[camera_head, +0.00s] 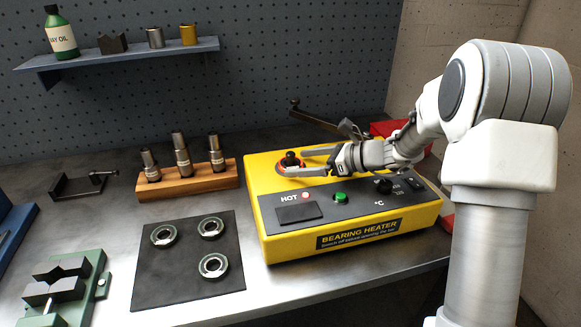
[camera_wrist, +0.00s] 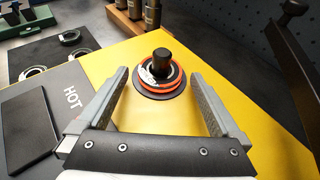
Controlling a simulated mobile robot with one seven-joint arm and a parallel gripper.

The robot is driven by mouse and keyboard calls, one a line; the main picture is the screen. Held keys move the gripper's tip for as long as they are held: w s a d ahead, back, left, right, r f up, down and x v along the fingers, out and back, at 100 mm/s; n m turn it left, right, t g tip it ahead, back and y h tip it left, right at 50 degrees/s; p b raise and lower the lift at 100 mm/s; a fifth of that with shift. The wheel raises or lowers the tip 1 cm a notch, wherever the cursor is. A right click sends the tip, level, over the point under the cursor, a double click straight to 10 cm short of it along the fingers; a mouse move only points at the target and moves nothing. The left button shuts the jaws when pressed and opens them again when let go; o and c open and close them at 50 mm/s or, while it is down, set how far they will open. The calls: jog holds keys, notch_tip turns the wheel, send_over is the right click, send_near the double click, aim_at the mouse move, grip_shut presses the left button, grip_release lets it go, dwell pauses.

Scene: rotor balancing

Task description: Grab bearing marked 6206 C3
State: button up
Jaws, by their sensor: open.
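On the yellow bearing heater (camera_head: 345,238), a ring-shaped bearing with an orange-red band (camera_wrist: 168,88) sits around a short black post (camera_wrist: 161,62). A small white mark shows on its left side in the wrist view, too small to read. My gripper (camera_head: 290,161) is open and empty. Its two fingers lie low over the heater top, one on each side of the bearing, with a gap to it on both sides in the wrist view (camera_wrist: 158,78). Three more bearings (camera_head: 164,236) (camera_head: 211,228) (camera_head: 213,266) lie flat on a black mat (camera_head: 165,285); their markings are unreadable.
A dark lever (camera_head: 312,118) rises behind. A green vise (camera_head: 60,290) is front left.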

jog(key=shift+x, duration=0.85)
jog(key=shift+r, duration=0.1)
jog(key=c, duration=1.5)
